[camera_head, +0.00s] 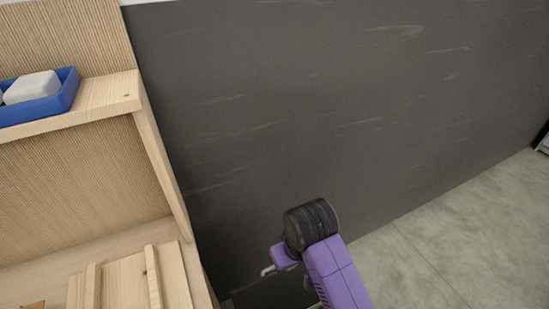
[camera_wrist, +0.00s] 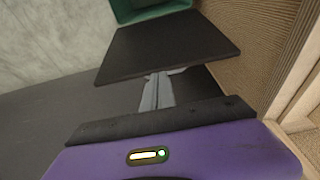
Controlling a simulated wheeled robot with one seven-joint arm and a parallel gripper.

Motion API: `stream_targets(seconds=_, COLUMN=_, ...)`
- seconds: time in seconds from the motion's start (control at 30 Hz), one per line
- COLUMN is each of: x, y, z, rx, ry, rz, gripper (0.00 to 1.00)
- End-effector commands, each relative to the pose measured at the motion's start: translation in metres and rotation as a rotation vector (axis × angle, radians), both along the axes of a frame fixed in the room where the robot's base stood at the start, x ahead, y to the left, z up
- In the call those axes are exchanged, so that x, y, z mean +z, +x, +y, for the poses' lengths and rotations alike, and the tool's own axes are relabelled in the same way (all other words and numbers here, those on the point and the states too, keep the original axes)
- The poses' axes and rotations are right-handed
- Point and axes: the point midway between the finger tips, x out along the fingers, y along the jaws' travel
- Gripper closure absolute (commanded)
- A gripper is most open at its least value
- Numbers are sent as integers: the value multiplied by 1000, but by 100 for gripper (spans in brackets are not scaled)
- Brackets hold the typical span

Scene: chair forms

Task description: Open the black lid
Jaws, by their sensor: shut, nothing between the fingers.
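The black lid (camera_wrist: 168,45) shows in the wrist view as a flat dark panel, with a green container (camera_wrist: 150,10) just beyond it. My gripper (camera_wrist: 160,76) is shut and empty. Its grey fingers point at the near edge of the lid, and their tips overlap that edge in the picture. I cannot tell whether they touch it or reach under it. In the head view my purple arm shows at the bottom, and my fingertips cannot be made out there.
In the head view a wooden shelf unit (camera_head: 118,90) stands at the left, holding a blue tray (camera_head: 68,92) with a pale block (camera_head: 32,86). A dark wall panel (camera_head: 330,100) rises behind my arm. Grey floor (camera_head: 460,240) is clear at the right.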

Motion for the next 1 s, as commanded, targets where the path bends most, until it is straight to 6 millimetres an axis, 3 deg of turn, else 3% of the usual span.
stream_targets(seconds=0.13, x=2, y=8, z=3, rx=1, ry=14, rz=-33, gripper=100)
stream_targets(seconds=0.2, x=7, y=21, z=9, rx=1, ry=37, rz=-92, gripper=100)
stream_targets(seconds=0.4, x=51, y=72, z=28, rx=-16, ry=167, rz=-401, gripper=100)
stream_targets(seconds=0.53, x=67, y=75, z=32, rx=-56, ry=268, rz=-582, gripper=100)
stream_targets(seconds=0.77, x=85, y=37, z=11, rx=-168, ry=404, rz=-864, gripper=100)
stream_targets(seconds=1.0, x=100, y=-35, z=-32, rx=-277, ry=445, rz=-1075, gripper=100)
